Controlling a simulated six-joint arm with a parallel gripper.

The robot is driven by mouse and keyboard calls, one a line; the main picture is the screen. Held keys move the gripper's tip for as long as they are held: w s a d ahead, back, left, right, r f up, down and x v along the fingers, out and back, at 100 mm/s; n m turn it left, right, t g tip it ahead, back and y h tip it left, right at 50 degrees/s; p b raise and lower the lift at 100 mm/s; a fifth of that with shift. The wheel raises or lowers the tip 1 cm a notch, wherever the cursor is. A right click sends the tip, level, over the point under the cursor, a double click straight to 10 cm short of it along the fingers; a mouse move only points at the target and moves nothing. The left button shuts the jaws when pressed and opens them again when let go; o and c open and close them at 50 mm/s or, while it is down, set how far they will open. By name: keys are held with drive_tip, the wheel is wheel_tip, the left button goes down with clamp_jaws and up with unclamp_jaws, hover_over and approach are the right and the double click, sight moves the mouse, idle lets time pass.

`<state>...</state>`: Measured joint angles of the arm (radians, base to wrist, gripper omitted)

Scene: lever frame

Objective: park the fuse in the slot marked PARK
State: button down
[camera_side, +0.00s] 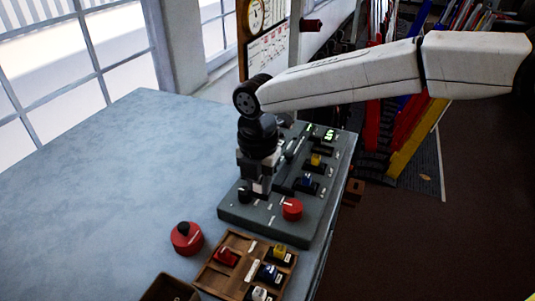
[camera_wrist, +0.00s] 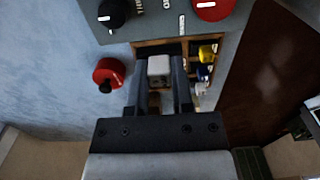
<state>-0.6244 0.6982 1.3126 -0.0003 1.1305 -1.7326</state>
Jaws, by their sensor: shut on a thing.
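My gripper (camera_side: 261,188) points straight down over the near part of the grey console (camera_side: 270,222), between a black knob (camera_side: 245,194) and a red knob (camera_side: 292,209). In the wrist view my gripper (camera_wrist: 159,82) is shut on a pale grey-white fuse (camera_wrist: 158,67), one finger on each side. The fuse also shows as a small light patch (camera_side: 258,188) below the fingers in the side view. I cannot tell whether its lower end touches the console. I cannot read a PARK mark in either view; the slot may be hidden by the gripper.
Yellow (camera_side: 316,160) and blue (camera_side: 307,181) fuses stand on the console, with a green-lit display (camera_side: 330,135) behind. A wooden tray (camera_side: 216,275) in front holds several coloured fuses. A red round object (camera_side: 187,238) with a black knob stands left. The blue-grey table (camera_side: 110,190) is clear further left.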

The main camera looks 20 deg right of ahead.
drive_tip(key=s+a+f, duration=0.2)
drive_tip(key=a, duration=0.4)
drive_tip(key=shift+s+a+f, duration=0.15)
drive_tip(key=shift+s, duration=0.15)
drive_tip(key=shift+f, duration=0.25)
drive_tip(key=shift+f, duration=2.4)
drive_tip(key=shift+f, duration=0.75)
unclamp_jaws()
idle(0.5)
